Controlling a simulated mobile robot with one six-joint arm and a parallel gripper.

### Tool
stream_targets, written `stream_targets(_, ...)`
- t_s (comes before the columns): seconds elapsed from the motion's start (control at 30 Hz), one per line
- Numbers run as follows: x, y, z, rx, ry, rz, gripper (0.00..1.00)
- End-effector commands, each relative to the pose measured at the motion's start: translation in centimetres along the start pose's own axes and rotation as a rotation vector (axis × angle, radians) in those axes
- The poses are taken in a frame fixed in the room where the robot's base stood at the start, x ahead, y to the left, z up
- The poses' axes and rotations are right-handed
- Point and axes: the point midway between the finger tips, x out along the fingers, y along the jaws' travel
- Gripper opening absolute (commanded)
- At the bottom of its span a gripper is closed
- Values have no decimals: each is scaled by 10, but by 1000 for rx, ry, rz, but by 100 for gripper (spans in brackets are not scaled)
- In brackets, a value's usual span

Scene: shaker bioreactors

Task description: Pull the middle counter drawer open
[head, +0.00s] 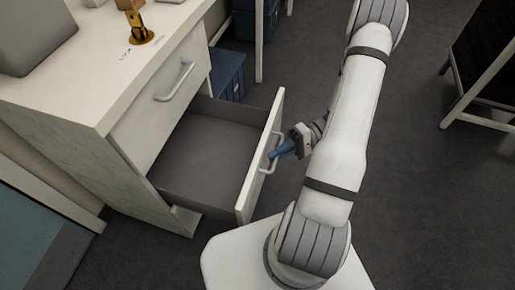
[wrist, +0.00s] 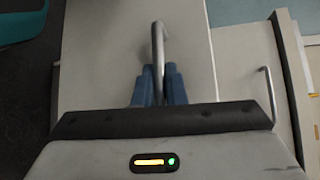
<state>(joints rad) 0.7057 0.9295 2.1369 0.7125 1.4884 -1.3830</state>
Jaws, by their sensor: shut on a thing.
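The counter drawer (head: 208,150) below the closed upper drawer is pulled well out, and its grey interior looks empty. Its bar handle (head: 265,168) is on the pale front panel. My gripper (head: 278,152) has its blue fingers shut on this handle, reaching in from the right in the head view. In the wrist view the blue fingers of my gripper (wrist: 160,86) close on either side of the handle (wrist: 158,42), in front of the drawer front (wrist: 105,60). The fingers hide part of the handle.
The upper drawer (head: 165,110) is closed, with its own handle (head: 174,82). A gold-coloured fixture (head: 139,30) stands on the countertop (head: 95,75). Blue bins (head: 228,75) stand beyond the counter. A dark framed board (head: 490,65) stands at the right. Floor between is clear.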

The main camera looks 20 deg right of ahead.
Motion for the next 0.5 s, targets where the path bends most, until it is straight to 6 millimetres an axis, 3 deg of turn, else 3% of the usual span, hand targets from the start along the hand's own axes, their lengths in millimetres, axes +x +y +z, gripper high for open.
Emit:
stream_targets(0.2, -19, 6, 12, 2, 4, 1, 0)
stream_targets(0.5, -24, 7, 16, 3, 4, 1, 0)
